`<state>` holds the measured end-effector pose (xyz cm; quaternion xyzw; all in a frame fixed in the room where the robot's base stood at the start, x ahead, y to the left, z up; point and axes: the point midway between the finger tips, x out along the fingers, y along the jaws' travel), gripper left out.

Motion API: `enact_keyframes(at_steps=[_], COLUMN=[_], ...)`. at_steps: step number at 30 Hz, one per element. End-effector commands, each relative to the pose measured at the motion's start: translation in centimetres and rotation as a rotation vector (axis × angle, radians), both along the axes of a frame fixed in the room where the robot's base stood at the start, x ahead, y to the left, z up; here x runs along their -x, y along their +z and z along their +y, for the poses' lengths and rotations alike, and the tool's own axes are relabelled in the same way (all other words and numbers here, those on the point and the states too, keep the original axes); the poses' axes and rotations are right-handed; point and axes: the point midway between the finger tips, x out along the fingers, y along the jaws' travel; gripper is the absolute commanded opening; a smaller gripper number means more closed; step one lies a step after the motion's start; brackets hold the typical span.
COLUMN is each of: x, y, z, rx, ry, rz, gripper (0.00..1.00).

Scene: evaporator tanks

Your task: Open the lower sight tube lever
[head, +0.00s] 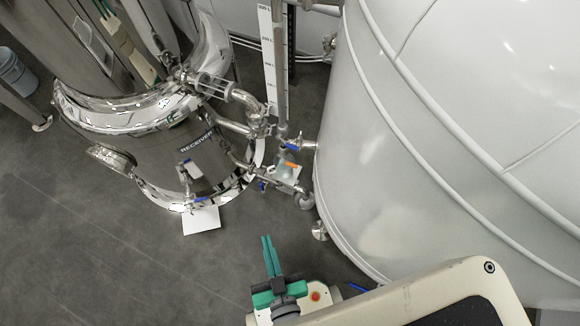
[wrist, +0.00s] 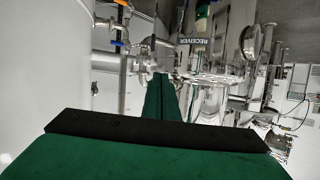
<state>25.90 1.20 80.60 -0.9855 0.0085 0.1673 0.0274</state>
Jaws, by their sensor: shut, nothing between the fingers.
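The sight tube (head: 281,75) stands upright beside a white scale, left of the big white tank (head: 440,130). At its lower end is a valve with a blue lever (head: 292,147), close to the tank wall. My gripper (head: 267,240) has green fingers pressed together, empty, below and a little left of that lever, apart from it. In the wrist view the finger tips (wrist: 162,76) meet in the middle, pointing towards the pipework.
An orange-marked part (head: 292,165) and another blue handle (head: 262,186) lie below the lever. The shiny receiver vessel (head: 165,155) stands to the left, with a white plate (head: 201,220) beneath its outlet. Grey floor (head: 100,250) is free at the lower left.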

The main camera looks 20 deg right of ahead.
Motion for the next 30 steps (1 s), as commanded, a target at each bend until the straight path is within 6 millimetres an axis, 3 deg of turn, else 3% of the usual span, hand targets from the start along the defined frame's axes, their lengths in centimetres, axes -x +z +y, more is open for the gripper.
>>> enact_keyframes(at_steps=[6, 15, 21, 30], x=[-3.9, -9.6, -13.7, -19.9], y=[-5.8, -12.0, -14.6, -15.8], z=[0.4, -0.7, -2.5, -6.6], rx=[-0.04, -0.068, -0.07, -0.057], ry=[-0.054, -0.183, -0.303, -0.524], rz=[0.096, 0.212, 0.263, 0.282], gripper=[0.0, 0.0, 0.0, 0.0])
